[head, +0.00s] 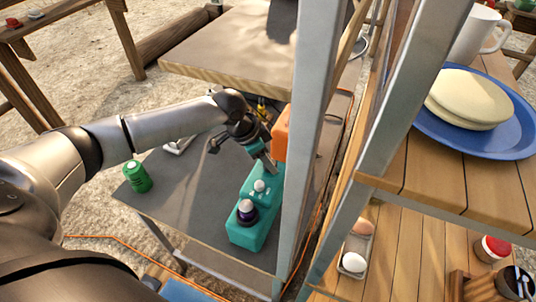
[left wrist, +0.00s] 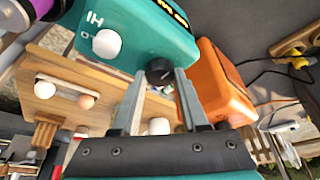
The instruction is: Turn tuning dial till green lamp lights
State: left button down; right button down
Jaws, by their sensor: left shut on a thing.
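A teal box (head: 262,221) stands on the grey table; its face fills the top of the left wrist view (left wrist: 165,35). It carries a small black dial (left wrist: 159,71), a white knob (left wrist: 107,44) beside printed marks, and a dark purple round part (head: 247,215) with a white top. My left gripper (head: 272,168) reaches down to the far end of the box. In the left wrist view its two fingers (left wrist: 160,76) stand on either side of the black dial, shut on it. No green light shows on the visible faces. My right gripper is out of view.
An orange box (head: 281,133) stands just behind the teal box. A green can (head: 137,176) is at the grey table's (head: 190,205) left edge. Metal posts (head: 316,120) rise close on the right, before a wooden shelf with a blue plate (head: 480,130). A wooden board (head: 230,68) overhangs the back.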

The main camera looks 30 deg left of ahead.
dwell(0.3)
pick_arm(q)
jog(key=shift+c, duration=2.1)
grip_release()
jog(key=p+v, duration=0.2)
jog(key=v, duration=1.3)
jog(key=shift+s+p, duration=0.15)
jog(key=shift+p, duration=0.15)
jog(key=shift+r, duration=0.1)
